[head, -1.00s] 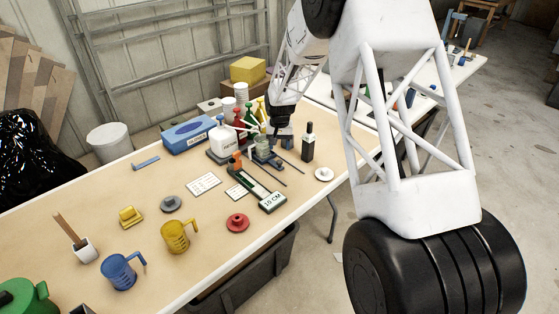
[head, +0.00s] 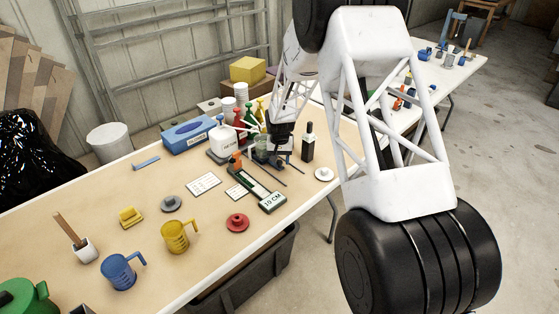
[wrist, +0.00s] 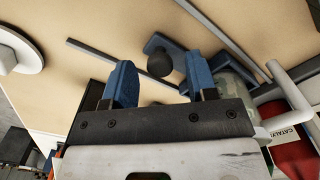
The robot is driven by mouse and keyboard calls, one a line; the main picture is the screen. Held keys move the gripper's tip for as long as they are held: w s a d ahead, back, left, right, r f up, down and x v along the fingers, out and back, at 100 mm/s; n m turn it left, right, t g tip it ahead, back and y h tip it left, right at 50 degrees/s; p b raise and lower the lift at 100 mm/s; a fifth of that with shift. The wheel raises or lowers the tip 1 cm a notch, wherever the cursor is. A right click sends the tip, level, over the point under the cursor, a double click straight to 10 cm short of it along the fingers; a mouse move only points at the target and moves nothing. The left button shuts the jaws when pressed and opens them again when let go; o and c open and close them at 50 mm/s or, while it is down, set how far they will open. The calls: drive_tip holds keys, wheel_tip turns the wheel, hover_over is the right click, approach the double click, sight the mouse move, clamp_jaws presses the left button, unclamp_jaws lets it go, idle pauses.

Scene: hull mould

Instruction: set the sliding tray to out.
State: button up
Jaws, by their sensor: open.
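In the wrist view, a blue-grey piece (wrist: 182,55) with a round dark knob (wrist: 160,64) sits between two grey rails; I take it as the sliding tray and its handle. My gripper (wrist: 161,78) is open, its two blue fingers apart with the knob between or just beyond their tips. I cannot tell whether they touch it. In the head view, my gripper (head: 279,158) is low over the tray's fixture near the table's far side and hides much of it. How far the tray sits along its rails is unclear.
A 10 CM gauge (head: 272,203) lies in front. The table's near middle is freer.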

drive_tip(key=shift+f, duration=0.25)
clamp_jaws()
idle(0.3)
drive_tip(key=s+d, duration=1)
drive_tip(key=shift+d, duration=0.15)
unclamp_jaws()
drive_tip(key=shift+s, duration=0.1)
drive_tip(key=shift+r, duration=0.1)
